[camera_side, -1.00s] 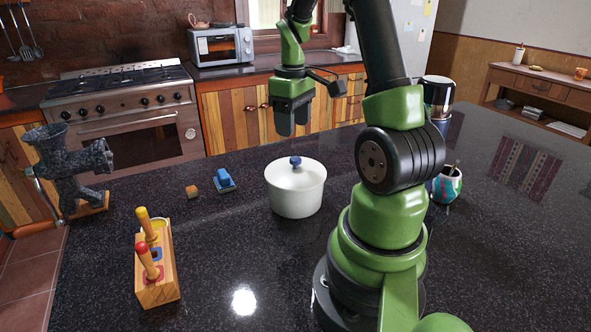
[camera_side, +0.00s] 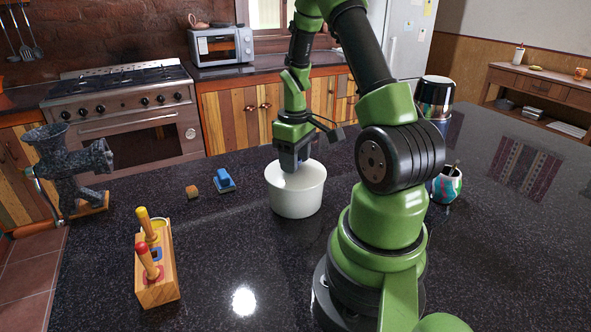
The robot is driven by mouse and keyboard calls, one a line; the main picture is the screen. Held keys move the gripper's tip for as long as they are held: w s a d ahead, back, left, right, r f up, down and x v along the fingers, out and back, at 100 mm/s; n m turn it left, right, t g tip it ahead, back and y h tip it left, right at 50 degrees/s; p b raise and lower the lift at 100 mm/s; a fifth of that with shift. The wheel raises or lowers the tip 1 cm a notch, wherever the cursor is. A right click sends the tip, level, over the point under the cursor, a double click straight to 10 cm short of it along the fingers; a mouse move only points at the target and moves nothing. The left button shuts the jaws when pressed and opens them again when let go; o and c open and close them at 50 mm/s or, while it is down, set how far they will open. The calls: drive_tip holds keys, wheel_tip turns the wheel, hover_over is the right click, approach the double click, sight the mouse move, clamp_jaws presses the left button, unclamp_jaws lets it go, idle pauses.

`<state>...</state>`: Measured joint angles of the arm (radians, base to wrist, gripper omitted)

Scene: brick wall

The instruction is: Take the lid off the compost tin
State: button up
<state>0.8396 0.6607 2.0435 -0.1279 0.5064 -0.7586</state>
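The compost tin (camera_side: 297,198) is a round white pot standing on the dark speckled counter, left of my arm's base. Its white lid (camera_side: 311,172) sits on top. The lid's blue knob is hidden behind my gripper. My gripper (camera_side: 291,167) points down directly over the middle of the lid, with its fingertips at the knob's place. I cannot tell whether the fingers are closed on the knob.
Left of the tin are a blue object (camera_side: 224,181), a small wooden cube (camera_side: 192,191), a wooden block with coloured pegs (camera_side: 157,272) and a dark grinder (camera_side: 75,170). Right of my arm stand a flask (camera_side: 436,98) and a patterned cup (camera_side: 447,186).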

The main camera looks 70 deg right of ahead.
drive_tip(key=c, duration=0.7)
